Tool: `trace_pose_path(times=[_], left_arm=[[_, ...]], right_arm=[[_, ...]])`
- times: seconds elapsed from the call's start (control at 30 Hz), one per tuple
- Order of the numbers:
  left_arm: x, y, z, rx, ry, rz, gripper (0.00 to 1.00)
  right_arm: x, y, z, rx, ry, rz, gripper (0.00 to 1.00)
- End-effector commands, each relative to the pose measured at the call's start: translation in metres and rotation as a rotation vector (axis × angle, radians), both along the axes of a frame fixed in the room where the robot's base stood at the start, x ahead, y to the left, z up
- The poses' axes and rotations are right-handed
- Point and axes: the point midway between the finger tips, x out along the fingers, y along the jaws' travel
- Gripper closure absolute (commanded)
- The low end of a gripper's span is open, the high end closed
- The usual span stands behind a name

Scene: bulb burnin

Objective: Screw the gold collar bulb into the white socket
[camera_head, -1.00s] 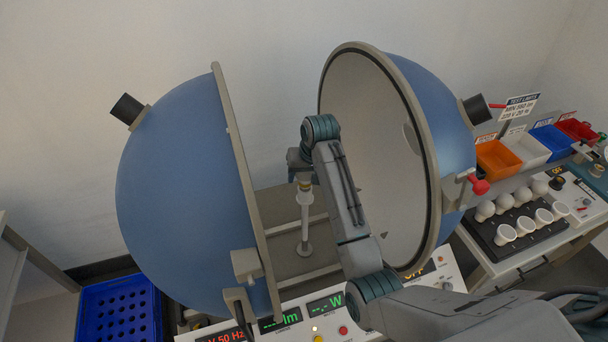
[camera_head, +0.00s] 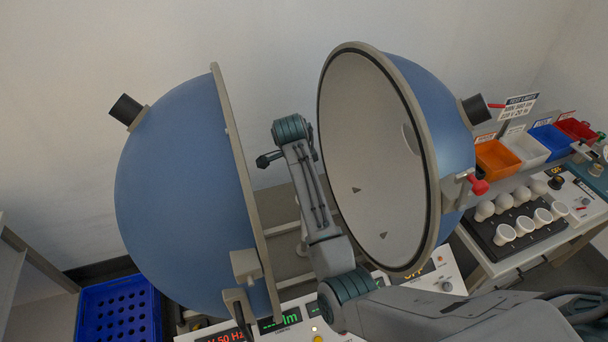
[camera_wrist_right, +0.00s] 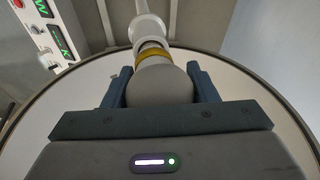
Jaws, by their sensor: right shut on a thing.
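In the right wrist view, my right gripper (camera_wrist_right: 156,72) is shut on a pale rounded bulb (camera_wrist_right: 160,88), with one dark finger on each side. The bulb's gold collar (camera_wrist_right: 152,56) points away from the palm, toward the white socket (camera_wrist_right: 148,29) on its post. Collar and socket are in line and look close together or touching; I cannot tell how far the bulb is in. In the head view my right arm reaches between the two half-spheres and hides the bulb, the socket and most of the gripper. My left gripper is not in view.
Blue half-spheres stand open at left (camera_head: 180,200) and right (camera_head: 440,120), with rims close beside my right arm. A panel with displays and buttons (camera_head: 295,322) lies in front. At right are a black tray of white bulbs (camera_head: 520,240) and coloured bins (camera_head: 497,160). A blue crate (camera_head: 118,310) stands at lower left.

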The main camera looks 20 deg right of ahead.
Motion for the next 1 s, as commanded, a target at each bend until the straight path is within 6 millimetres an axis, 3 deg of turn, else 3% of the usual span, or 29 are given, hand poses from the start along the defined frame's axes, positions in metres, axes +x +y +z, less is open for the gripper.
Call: trace_pose_path(times=[0.4, 0.77, 0.8, 0.87, 1.0], left_arm=[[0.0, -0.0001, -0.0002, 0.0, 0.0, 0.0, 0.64], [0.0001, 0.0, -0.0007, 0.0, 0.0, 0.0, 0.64], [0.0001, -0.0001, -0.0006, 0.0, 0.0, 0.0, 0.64], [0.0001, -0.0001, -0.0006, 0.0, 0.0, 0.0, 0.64], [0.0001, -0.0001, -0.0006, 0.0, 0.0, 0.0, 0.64]], right_arm=[[-0.0015, -0.0018, -0.0022, -0.004, 0.005, -0.55, 0.7], [-0.0017, -0.0021, -0.0024, -0.002, 0.003, -0.654, 0.7], [-0.0017, -0.0021, -0.0024, -0.002, 0.003, -0.653, 0.45], [-0.0017, -0.0021, -0.0024, -0.001, 0.003, -0.652, 0.33], [-0.0013, -0.0019, -0.0019, -0.001, 0.002, -0.651, 0.31]])
